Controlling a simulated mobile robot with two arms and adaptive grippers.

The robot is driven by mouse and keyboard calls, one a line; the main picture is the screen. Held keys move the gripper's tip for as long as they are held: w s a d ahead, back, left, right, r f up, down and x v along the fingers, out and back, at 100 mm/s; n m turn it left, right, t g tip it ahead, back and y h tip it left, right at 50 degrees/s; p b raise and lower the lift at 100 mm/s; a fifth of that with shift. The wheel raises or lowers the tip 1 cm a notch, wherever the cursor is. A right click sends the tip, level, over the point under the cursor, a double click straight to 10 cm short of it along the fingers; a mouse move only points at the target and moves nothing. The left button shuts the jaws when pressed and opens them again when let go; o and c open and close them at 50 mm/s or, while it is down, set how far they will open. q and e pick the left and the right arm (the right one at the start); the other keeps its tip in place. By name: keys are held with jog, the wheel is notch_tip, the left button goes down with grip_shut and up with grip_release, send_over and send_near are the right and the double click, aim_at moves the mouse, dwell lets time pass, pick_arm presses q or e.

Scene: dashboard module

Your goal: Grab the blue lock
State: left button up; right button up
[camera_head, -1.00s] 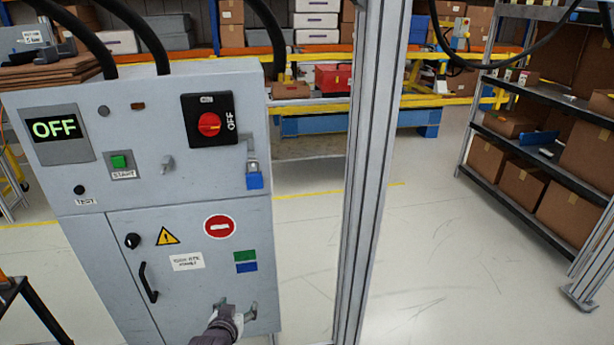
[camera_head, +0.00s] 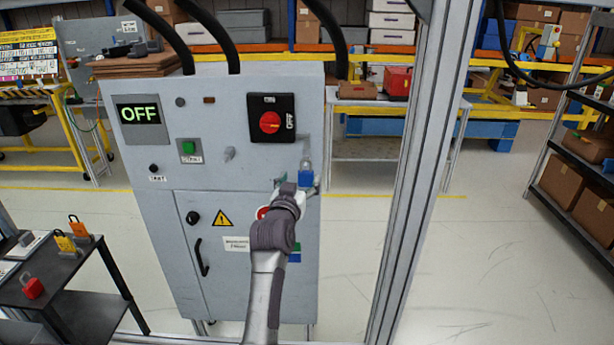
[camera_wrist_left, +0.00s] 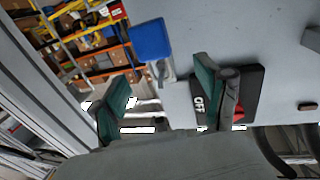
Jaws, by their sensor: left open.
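The blue lock (camera_head: 306,177) hangs on a small grey hasp at the right edge of the grey control cabinet (camera_head: 230,175), below the black and red switch (camera_head: 270,121). It also shows in the left wrist view (camera_wrist_left: 150,41), beyond my fingertips and apart from them. My left gripper (camera_head: 297,184) is open, its green-padded fingers spread just in front of and around the lock in the head view. The left wrist view shows both fingers (camera_wrist_left: 160,92) with nothing between them. My right gripper is out of view.
A metal post (camera_head: 425,160) stands right of the cabinet. A dark side table (camera_head: 70,292) at the left carries a red lock (camera_head: 33,287) and orange locks. A shelf with boxes (camera_head: 575,185) stands at the right. The display reads OFF.

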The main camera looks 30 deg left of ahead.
aim_at(306, 172)
pick_arm(q)
jog(key=shift+w+a+r, duration=0.1)
jog(key=shift+w+a, duration=0.1)
jog(key=shift+w, duration=0.4)
jog(key=x, duration=0.2)
jog(key=p+x, duration=0.1)
jog(key=x, duration=0.1)
jog(key=shift+w+d+f, duration=0.1)
jog(key=shift+w+f, duration=0.05)
jog(key=shift+f, duration=0.05)
jog(key=c, duration=1.3)
